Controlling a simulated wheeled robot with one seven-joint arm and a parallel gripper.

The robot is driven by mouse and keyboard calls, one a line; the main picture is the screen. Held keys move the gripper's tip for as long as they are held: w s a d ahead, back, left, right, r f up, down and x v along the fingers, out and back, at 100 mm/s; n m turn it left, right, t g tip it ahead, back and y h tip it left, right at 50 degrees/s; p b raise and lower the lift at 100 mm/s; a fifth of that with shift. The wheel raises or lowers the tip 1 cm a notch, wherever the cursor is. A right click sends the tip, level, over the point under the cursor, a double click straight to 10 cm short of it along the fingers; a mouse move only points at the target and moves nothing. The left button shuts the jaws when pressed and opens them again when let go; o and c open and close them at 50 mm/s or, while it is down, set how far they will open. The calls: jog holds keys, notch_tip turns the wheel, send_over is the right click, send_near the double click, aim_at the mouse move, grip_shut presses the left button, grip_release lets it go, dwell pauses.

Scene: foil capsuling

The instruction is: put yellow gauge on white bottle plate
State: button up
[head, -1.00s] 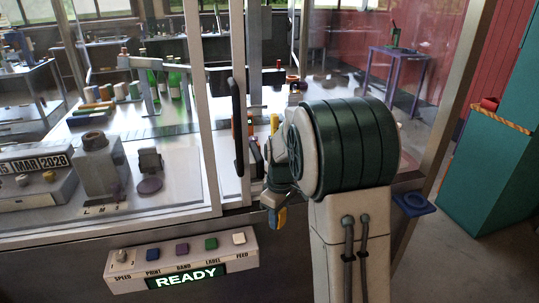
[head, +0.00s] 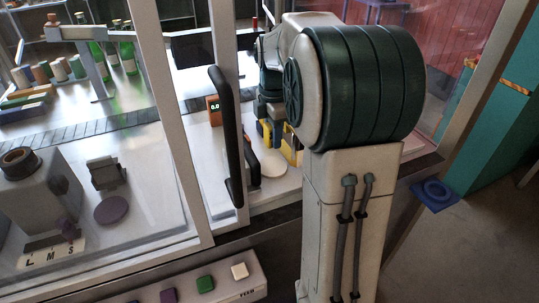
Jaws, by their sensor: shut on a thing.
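My gripper (head: 272,122) is partly hidden by my own arm, inside the machine's opening to the right of the black door handle. It is shut on the yellow gauge (head: 291,151), which shows as yellow pieces around and below the dark fingers. A round white plate (head: 273,166), which looks like the white bottle plate, lies low on the pale deck just below the gripper. The gauge appears above and behind the plate; I cannot tell whether they touch. The fingertips are not clearly visible.
A black door handle (head: 226,135) and an orange display reading 0.0 (head: 214,110) stand close left of the gripper. Glass panels and posts frame the opening. Green bottles (head: 127,57) stand back left; a purple disc (head: 111,209) lies left. A blue plate (head: 435,194) is at right.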

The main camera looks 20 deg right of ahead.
aim_at(272, 166)
notch_tip(272, 166, down, 8)
jog(key=shift+a+r, duration=0.1)
jog(key=shift+r, duration=0.1)
jog(key=shift+f, duration=0.15)
jog(key=o, duration=1)
jog(key=shift+o, duration=0.2)
notch_tip(272, 166, up, 12)
jog(key=shift+r, duration=0.2)
